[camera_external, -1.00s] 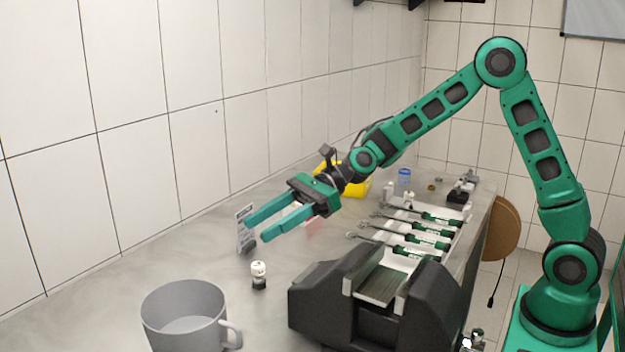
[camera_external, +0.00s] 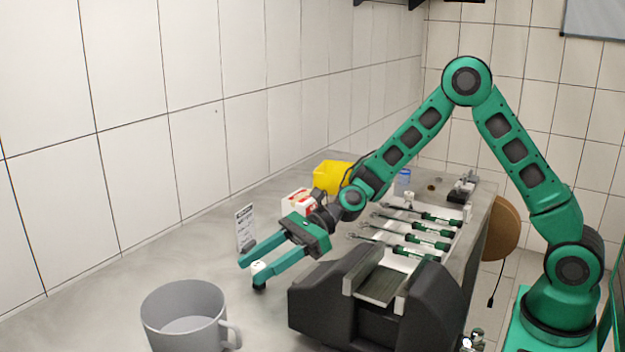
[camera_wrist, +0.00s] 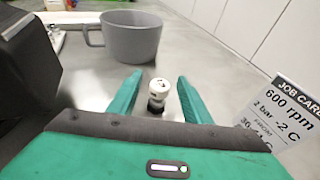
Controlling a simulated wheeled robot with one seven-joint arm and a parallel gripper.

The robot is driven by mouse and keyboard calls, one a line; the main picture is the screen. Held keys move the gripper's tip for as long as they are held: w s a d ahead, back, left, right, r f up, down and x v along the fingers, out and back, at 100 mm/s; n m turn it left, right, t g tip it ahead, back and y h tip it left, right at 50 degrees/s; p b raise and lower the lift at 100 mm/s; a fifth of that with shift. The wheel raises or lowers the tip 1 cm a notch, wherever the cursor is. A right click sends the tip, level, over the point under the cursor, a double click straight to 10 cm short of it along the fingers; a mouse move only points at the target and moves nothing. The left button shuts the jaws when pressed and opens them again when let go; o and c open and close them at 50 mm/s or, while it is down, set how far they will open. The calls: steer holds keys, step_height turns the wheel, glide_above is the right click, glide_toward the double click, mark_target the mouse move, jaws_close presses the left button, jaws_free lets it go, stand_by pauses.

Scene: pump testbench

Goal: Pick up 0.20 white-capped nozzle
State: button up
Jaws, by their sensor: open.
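The white-capped nozzle (camera_wrist: 157,93) stands upright on the bench, with a white top and a black lower part. In the external view the nozzle's white cap (camera_external: 259,267) shows at the fingertips of my gripper (camera_external: 254,270), partly hidden by the near finger. The fingers point down and to the left. I see no grip on the nozzle.
A grey mug (camera_external: 185,316) stands to the left front. A job card (camera_external: 244,228) stands behind the gripper. A dark vise-like fixture (camera_external: 330,300) is at the right, with several green-handled tools (camera_external: 425,240) behind it. Open bench lies left of the nozzle.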

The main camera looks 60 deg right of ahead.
steer(key=shift+w+a+f, duration=0.1)
steer(key=shift+w+a, duration=0.1)
jaws_close()
